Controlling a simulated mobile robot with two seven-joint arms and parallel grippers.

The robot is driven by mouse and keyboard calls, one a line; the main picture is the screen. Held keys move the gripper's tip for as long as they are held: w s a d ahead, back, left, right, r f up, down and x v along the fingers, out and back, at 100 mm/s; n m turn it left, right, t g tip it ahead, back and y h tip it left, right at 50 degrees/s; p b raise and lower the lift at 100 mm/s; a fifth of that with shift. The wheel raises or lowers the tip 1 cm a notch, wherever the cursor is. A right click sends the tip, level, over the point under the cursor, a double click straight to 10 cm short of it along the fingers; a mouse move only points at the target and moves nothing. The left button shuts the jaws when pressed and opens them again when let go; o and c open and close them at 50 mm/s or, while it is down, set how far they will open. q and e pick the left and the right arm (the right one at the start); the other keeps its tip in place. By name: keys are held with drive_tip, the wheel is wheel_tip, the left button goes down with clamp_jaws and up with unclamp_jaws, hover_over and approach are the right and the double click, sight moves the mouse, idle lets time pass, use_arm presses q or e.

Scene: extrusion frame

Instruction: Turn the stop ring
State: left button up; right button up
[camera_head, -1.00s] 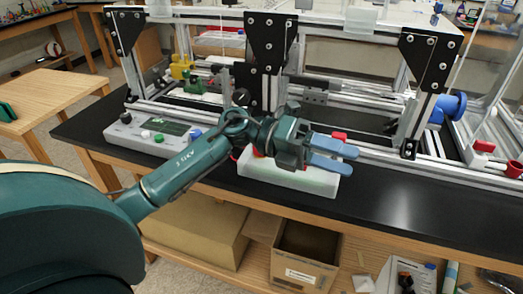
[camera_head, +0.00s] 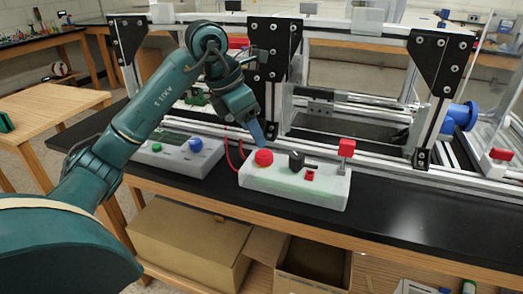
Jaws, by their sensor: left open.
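A white control box (camera_head: 318,192) sits on the black bench top near its front edge. At its left end is a round red knob (camera_head: 263,158), the likeliest stop ring. My left gripper (camera_head: 257,132) points down just above and behind this knob. Its blue fingers overlap in this view, so the gap between them is hidden, and nothing shows held in them. The fingers appear close to the knob, but I cannot tell whether they touch it. My right gripper is out of view.
The box also carries a black lever knob (camera_head: 297,160), a small red part (camera_head: 309,175) and a red-topped post (camera_head: 346,148). A grey panel (camera_head: 178,157) with green and blue buttons stands left. The aluminium frame (camera_head: 372,142) rises behind. The bench front right is clear.

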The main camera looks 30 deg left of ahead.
sight(264, 153)
use_arm(q)
drive_tip(key=x, duration=0.7)
drive_tip(key=shift+d, duration=0.1)
drive_tip(key=shift+r, duration=0.1)
drive_tip(key=c, duration=1)
